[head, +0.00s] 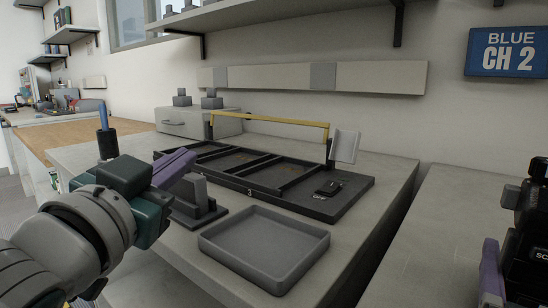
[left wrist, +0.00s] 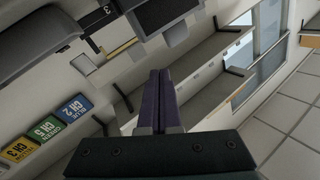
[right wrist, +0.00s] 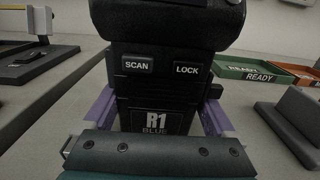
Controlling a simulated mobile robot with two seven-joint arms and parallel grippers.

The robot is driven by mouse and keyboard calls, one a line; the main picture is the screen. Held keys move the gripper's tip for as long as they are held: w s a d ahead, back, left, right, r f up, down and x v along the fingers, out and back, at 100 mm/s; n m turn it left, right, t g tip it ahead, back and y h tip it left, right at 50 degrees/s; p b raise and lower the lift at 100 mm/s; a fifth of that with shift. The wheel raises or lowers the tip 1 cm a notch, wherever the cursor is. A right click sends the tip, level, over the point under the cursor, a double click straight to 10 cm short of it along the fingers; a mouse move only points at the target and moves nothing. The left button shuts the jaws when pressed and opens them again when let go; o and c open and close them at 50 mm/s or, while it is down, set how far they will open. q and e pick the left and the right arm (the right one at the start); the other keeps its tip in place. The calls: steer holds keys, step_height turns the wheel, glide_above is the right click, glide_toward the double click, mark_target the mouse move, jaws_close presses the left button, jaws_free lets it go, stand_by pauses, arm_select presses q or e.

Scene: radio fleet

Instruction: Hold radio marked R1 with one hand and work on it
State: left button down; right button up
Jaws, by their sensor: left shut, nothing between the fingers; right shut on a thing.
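The black radio marked R1 BLUE (right wrist: 155,122) stands between the purple fingers of my right gripper (right wrist: 160,108), which is shut on it. Its SCAN (right wrist: 137,65) and LOCK (right wrist: 187,70) buttons face the right wrist camera. In the head view the radio (head: 528,245) shows only partly, at the right edge, with a knob on top. My left gripper (head: 180,165) is shut and empty, above the bench's left part beside a dark grey stand (head: 197,208). Its closed fingers also show in the left wrist view (left wrist: 158,95).
An empty grey tray (head: 228,252) lies at the bench front. Behind it is a black divided rack (head: 318,207) with a yellow bar (head: 270,120) and an OFF switch (head: 328,188). A wall sign reads BLUE CH 2 (head: 508,52). Green (right wrist: 245,74) and orange (right wrist: 290,74) READY trays stand at right.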

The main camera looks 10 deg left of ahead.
steer(key=o, duration=1.3)
steer(key=shift+o, duration=0.2)
